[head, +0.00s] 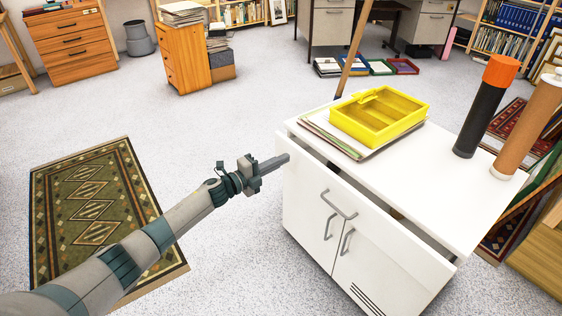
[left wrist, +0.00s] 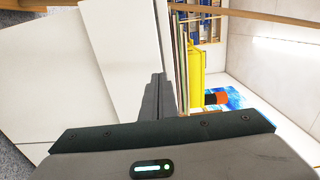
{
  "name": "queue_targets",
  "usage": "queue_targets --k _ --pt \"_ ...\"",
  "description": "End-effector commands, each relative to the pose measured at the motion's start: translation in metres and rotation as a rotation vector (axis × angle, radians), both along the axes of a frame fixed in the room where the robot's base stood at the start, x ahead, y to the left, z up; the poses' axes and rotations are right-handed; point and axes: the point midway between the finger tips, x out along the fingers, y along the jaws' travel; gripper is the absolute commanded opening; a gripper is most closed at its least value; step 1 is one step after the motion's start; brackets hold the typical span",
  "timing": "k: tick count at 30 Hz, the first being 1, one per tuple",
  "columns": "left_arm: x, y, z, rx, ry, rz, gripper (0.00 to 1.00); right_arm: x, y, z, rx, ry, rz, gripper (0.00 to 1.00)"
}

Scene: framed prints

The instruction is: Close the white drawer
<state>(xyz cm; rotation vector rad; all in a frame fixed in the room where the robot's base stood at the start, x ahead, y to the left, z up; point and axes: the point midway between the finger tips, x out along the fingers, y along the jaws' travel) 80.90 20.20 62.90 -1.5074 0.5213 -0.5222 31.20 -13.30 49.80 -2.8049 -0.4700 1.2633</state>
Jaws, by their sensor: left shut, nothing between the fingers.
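The white drawer (head: 385,228) is at the top of a white cabinet (head: 440,185) in the head view. It stands partly open, with a dark gap between its front panel and the cabinet top. A grey bar handle (head: 340,205) is on its front. My left gripper (head: 284,159) is shut and empty, its fingertips by the far left end of the drawer front. The closed fingers also show in the left wrist view (left wrist: 157,92), close to white panels. I cannot tell whether they touch the drawer. My right gripper is out of view.
A yellow tray (head: 380,117) on papers and black (head: 480,112) and brown (head: 525,120) cylinders stand on the cabinet top. Two door handles (head: 346,242) are below the drawer. A patterned rug (head: 95,210) lies at left.

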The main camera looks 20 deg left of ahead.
Motion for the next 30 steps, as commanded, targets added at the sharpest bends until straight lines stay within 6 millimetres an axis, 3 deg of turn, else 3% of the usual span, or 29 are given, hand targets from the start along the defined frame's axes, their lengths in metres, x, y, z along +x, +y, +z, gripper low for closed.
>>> queue_targets --k 15,30 --pt "-0.069 0.054 -0.001 0.001 0.002 0.001 0.0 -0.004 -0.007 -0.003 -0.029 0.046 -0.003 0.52" --pt "-0.078 0.061 0.0 0.001 0.001 0.0 0.02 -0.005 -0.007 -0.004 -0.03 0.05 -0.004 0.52"
